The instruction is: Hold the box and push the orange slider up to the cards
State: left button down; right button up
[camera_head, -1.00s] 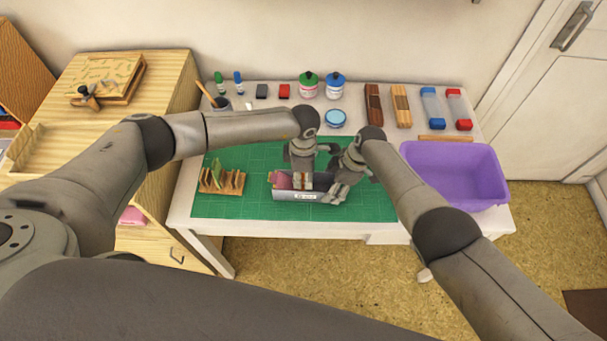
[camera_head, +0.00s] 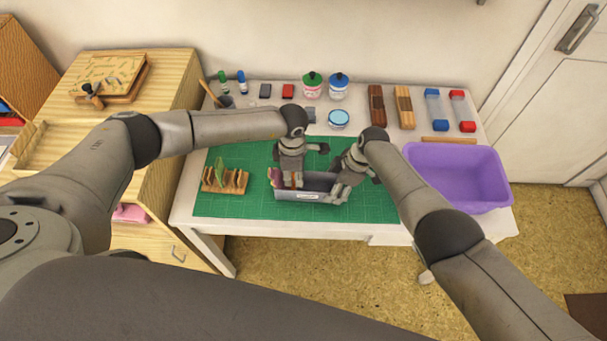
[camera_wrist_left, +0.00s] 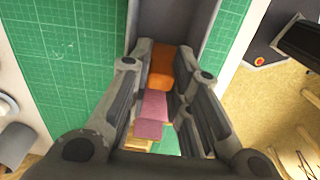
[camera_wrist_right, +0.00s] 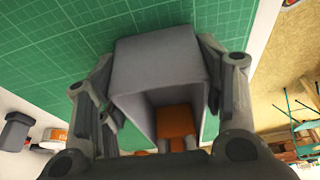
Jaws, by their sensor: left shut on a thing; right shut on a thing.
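The grey box (camera_head: 312,195) lies on the green mat, long side facing me. My right gripper (camera_head: 338,194) is shut on its right end, one finger along each side wall in the right wrist view (camera_wrist_right: 155,65). The orange slider (camera_wrist_left: 161,62) is inside the box, between the fingertips of my left gripper (camera_head: 292,185), which is shut on it. In the right wrist view the slider (camera_wrist_right: 175,120) shows deeper inside. Pink cards (camera_wrist_left: 152,112) stand at the box's left end, close to the slider; whether they touch is unclear. The cards also show in the head view (camera_head: 274,177).
A wooden rack (camera_head: 210,187) with a green card stands left of the box on the mat (camera_head: 250,155). A purple tub (camera_head: 450,190) is to the right. Jars, ink pads and wooden blocks line the table's back. The mat behind the box is mostly clear.

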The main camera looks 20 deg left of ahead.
pick_arm(q)
jog(key=c, duration=1.6)
grip_release()
jog(key=shift+r, duration=0.1)
notch_tip(320, 180, up, 12)
jog(key=shift+c, duration=0.4)
